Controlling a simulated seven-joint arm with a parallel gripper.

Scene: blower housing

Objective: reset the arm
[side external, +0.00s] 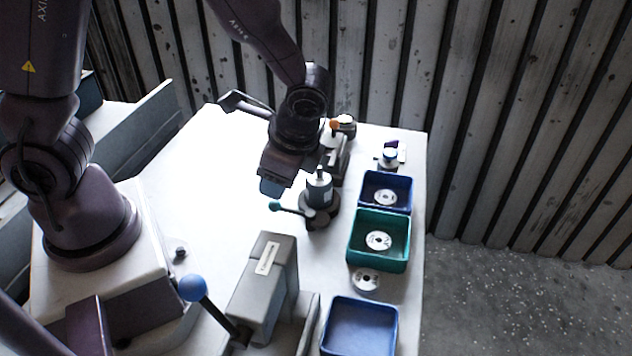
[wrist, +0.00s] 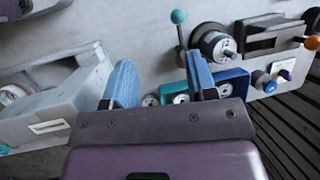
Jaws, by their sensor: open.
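My gripper (side external: 272,188) hangs over the white table, just left of the round grey fixture (side external: 319,190) with the teal-knobbed lever. Its fingers point down and look clear of the table and the fixture. In the wrist view, my gripper (wrist: 161,82) shows two blue fingers spread wide apart with nothing between them. The round fixture (wrist: 212,42) appears beyond the right finger there. My arm reaches out from its base at the left of the side view.
A grey press (side external: 265,280) with a blue ball lever stands at the front. A dark blue bin (side external: 385,210), a green bin (side external: 376,263) and an empty blue bin (side external: 360,328) line the right edge. A disc (side external: 366,281) lies between bins. The table's left-middle is clear.

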